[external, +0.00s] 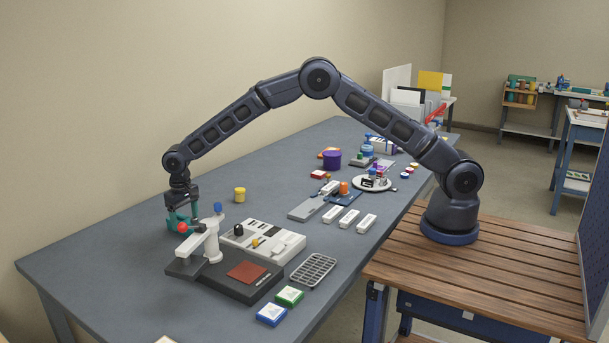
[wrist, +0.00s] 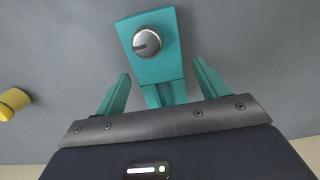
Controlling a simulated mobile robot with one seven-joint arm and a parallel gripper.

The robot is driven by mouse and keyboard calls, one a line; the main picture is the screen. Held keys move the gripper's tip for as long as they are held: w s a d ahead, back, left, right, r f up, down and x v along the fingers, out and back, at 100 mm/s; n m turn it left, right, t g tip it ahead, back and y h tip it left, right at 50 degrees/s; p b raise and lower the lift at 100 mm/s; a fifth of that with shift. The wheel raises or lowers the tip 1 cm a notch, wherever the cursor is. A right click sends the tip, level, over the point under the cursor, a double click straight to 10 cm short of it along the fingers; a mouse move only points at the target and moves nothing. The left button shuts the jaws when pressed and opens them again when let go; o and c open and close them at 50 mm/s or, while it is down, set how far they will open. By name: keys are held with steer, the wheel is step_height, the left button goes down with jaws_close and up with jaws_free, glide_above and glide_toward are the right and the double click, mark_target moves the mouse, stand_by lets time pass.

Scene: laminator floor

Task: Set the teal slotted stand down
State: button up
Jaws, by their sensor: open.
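The teal slotted stand (wrist: 155,65) is on the grey table top. In the wrist view it shows a teal block with a round silver slotted knob and a narrower part towards my gripper. My gripper (wrist: 160,82) is open, with one teal finger on each side of the narrower part and a visible gap on both sides.
A white press on a dark base (external: 228,283) stands close to the right of my gripper. A yellow cylinder (external: 240,194) stands behind; it also shows in the wrist view (wrist: 13,103). A white panel box (external: 275,243) lies beyond the press. The table's left part is clear.

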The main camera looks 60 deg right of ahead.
mark_target(186, 220)
step_height(186, 220, up, 11)
steer(key=shift+f, duration=0.15)
steer(key=s+d+r+t, duration=0.1)
steer(key=s+d+r, duration=0.1)
steer(key=d+r, duration=0.5)
steer(key=s+d+r, duration=0.3)
steer(key=d+r, duration=0.4)
steer(key=r, duration=0.1)
steer(key=s+d+r+t, duration=0.1)
steer(key=s+d+r, duration=1)
steer(key=s+d, duration=0.3)
steer(key=s+d+r+t, duration=0.1)
steer(key=s+d+r, duration=0.1)
steer(key=s+d, duration=1.25)
steer(key=s+d+f, duration=0.2)
steer(key=s+f, duration=0.1)
steer(key=s, duration=0.6)
steer(key=s+d+f+t, duration=0.1)
steer(key=s+d+f, duration=0.1)
steer(key=s, duration=0.7)
steer(key=shift+s+d+f+t, duration=0.2)
steer(key=shift+d+f+t, duration=0.1)
steer(key=shift+f, duration=0.15)
